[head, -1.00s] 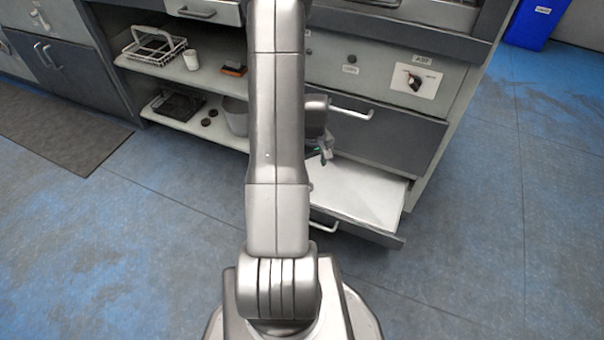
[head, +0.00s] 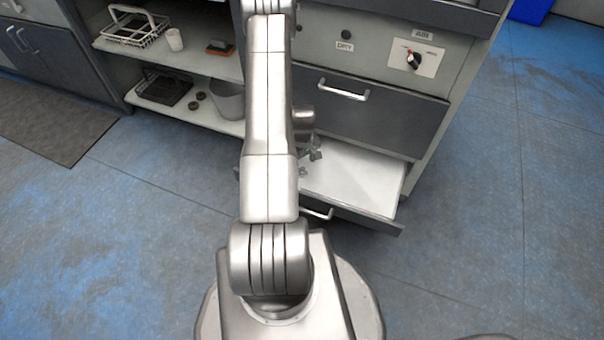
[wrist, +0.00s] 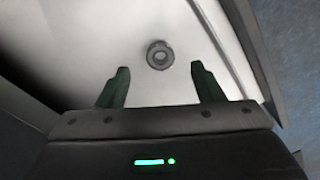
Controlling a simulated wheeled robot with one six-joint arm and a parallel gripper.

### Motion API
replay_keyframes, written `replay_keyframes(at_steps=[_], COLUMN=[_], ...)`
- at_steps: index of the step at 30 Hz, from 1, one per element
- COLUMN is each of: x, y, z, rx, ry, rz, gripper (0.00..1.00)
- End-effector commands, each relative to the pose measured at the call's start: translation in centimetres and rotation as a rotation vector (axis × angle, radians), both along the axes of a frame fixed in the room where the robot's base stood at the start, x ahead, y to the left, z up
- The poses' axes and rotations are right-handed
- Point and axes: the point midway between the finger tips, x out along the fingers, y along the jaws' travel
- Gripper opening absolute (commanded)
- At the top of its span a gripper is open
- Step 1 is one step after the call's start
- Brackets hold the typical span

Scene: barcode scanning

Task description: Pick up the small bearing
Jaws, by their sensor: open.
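The small bearing (wrist: 159,55) is a dark grey ring lying on the pale floor of the open drawer (head: 365,185). In the wrist view the drawer floor (wrist: 80,50) fills most of the picture. My gripper (wrist: 160,68) is open and empty, with its two dark green fingers apart. In the head view my gripper (head: 314,153) is over the drawer's left part, partly hidden by my arm. I cannot make out the bearing there.
The drawer's side wall (wrist: 222,45) runs along the right in the wrist view. A closed drawer (head: 385,115) is above the open one. Shelves at left hold a wire basket (head: 130,28), a white cup (head: 174,40), a black tray (head: 165,88) and a grey bin (head: 229,101).

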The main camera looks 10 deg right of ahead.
Motion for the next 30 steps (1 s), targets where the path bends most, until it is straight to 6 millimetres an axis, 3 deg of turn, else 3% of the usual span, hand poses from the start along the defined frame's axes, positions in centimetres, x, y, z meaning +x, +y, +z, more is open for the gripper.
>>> replay_keyframes(at_steps=[12, 20, 27, 30], x=[0.3, 0.3, 0.3, 0.3], y=[0.2, 0.2, 0.2, 0.2], z=[-5.0, -5.2, -5.2, -5.2], rx=[0.000, -0.001, -0.001, -0.001], ry=[0.001, -0.001, 0.000, -0.001], rz=[0.000, 0.000, 0.000, 0.000], gripper=[0.61, 0.61, 0.14, 0.12])
